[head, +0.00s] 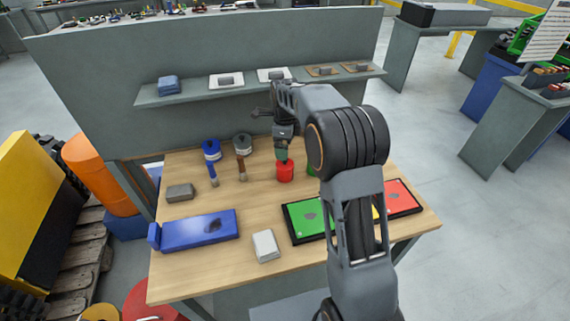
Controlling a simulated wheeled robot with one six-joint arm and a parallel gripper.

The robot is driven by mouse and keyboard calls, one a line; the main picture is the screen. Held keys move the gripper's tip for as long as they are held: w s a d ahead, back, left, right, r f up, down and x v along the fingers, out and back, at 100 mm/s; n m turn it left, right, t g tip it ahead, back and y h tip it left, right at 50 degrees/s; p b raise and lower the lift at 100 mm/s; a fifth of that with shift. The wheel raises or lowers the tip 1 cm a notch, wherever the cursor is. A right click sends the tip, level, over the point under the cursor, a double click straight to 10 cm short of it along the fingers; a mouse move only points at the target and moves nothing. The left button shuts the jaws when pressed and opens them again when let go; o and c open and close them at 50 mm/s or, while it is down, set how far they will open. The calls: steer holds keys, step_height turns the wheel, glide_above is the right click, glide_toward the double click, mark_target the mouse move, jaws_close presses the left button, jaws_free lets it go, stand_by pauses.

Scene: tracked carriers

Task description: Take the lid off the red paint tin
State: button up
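The red paint tin (285,174) stands upright on the wooden workbench (190,275), near its middle. My gripper (283,155) points down directly above the tin, with its tips at or just over the tin's top. The fingers are small and dark here, so I cannot tell whether they are open, shut or touching the lid. The lid cannot be clearly made out from the tin's body.
A green object (311,171) is beside the red tin, partly hidden by my arm. A blue tin (211,148) and a grey tin (241,141) stand left. A blue box (205,230), white block (266,245) and coloured trays (300,224) lie in front. A shelf (190,95) runs behind.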

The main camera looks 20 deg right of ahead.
steer(key=shift+s+d+f+p, duration=0.1)
steer(key=shift+f+p, duration=0.05)
steer(key=shift+f, duration=1.65)
steer(key=shift+d+f+p, duration=0.1)
steer(key=shift+f+p, duration=0.05)
steer(key=shift+f, duration=1.6)
steer(key=shift+a, duration=0.1)
steer(key=c, duration=1)
steer(key=shift+r, duration=0.1)
